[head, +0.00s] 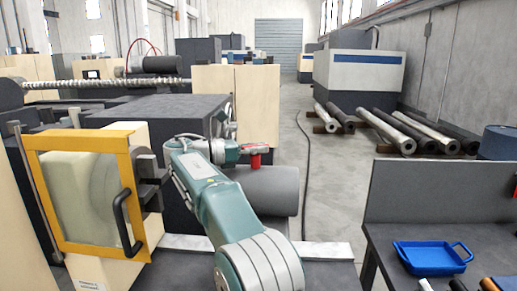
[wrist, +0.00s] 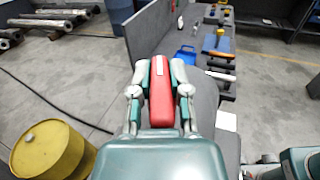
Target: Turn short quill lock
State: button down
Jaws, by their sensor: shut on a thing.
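A short red handle (head: 256,150) stands on top of the grey cylindrical body (head: 272,192) of the machine; I take it to be the short quill lock. My gripper (head: 240,150) is at its left side in the head view, partly hidden by my arm. In the wrist view the red handle (wrist: 161,92) lies between the two fingers of my gripper (wrist: 160,80), which are shut on it from both sides.
A yellow-framed guard (head: 84,142) with a black handle stands left of my arm. A bench with a blue tray (head: 430,258) is at the lower right. A yellow barrel (wrist: 48,150) stands at the wrist view's lower left. Open floor (head: 325,190) lies between machine and bench.

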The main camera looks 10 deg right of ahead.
jog(key=shift+r+m+g, duration=0.1)
jog(key=shift+m+g, duration=0.4)
jog(key=shift+g, duration=0.3)
jog(key=c, duration=0.8)
grip_release()
jog(key=shift+o, duration=1)
jog(key=shift+a, duration=0.2)
jog(key=shift+d, duration=0.15)
jog(key=shift+t, duration=0.3)
